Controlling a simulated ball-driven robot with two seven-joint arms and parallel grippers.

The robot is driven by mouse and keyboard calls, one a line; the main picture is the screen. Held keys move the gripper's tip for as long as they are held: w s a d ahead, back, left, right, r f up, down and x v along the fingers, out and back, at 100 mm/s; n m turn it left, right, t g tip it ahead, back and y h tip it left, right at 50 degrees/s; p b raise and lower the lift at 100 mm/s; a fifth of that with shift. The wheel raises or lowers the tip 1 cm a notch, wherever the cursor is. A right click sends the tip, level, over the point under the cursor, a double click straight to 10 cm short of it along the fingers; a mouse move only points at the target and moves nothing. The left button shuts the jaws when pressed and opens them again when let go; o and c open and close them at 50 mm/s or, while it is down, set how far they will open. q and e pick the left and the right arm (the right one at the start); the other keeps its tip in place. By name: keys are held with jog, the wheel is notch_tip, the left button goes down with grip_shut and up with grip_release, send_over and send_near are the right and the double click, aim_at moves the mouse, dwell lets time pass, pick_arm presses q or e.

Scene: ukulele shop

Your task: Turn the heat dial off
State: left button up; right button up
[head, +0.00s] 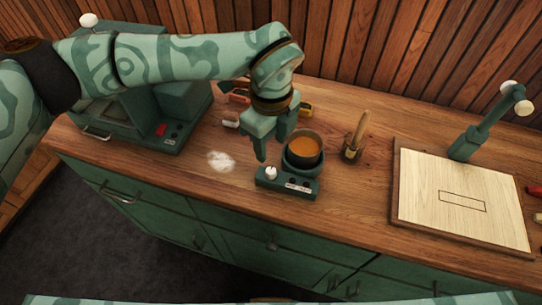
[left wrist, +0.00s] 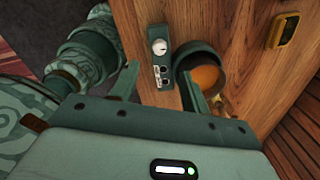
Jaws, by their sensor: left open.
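The heat dial (head: 270,173) is a small white knob on the left end of the front panel of a green warmer (head: 301,190). It also shows in the left wrist view (left wrist: 159,46), where a pale mark on it is too small to read. A dark pot (head: 303,160) of orange-brown liquid sits on the warmer behind the panel. My left gripper (head: 272,150) is open and points down just above and behind the dial, beside the pot. In the left wrist view its fingers (left wrist: 163,85) stand apart with the panel's end between them, without visible contact with the dial. My right gripper is out of view.
A brush in a holder (head: 353,145) stands right of the pot. A framed pale board (head: 457,195) with a green arm stand (head: 480,130) lies further right. White powder (head: 221,161) lies left of the warmer. A green machine (head: 160,115) stands at the left. The wooden counter front edge is clear.

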pick_arm(q)
notch_tip(320, 180, up, 7)
jog(key=shift+r, duration=0.1)
dwell(0.5)
